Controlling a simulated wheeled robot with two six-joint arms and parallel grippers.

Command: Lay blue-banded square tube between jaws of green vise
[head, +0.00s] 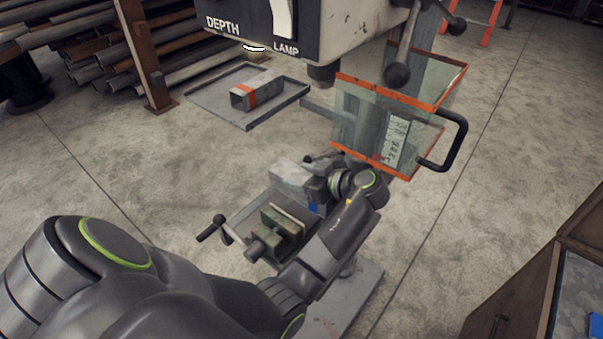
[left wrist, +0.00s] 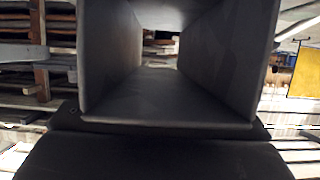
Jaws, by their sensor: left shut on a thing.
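The green vise (head: 284,222) stands on the drill press table, its handle pointing left. A grey square tube (head: 313,207) with a blue patch on its side is just behind and right of the vise's near jaw. My left gripper (head: 331,186) is shut on this tube, reaching in from the right side; its fingertips are largely hidden in the head view. The left wrist view looks straight through the hollow tube (left wrist: 165,95), which fills the middle. I cannot tell whether the tube touches the vise or hangs above it. My right gripper is in neither view.
A wooden cabinet (head: 520,290) stands at lower right.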

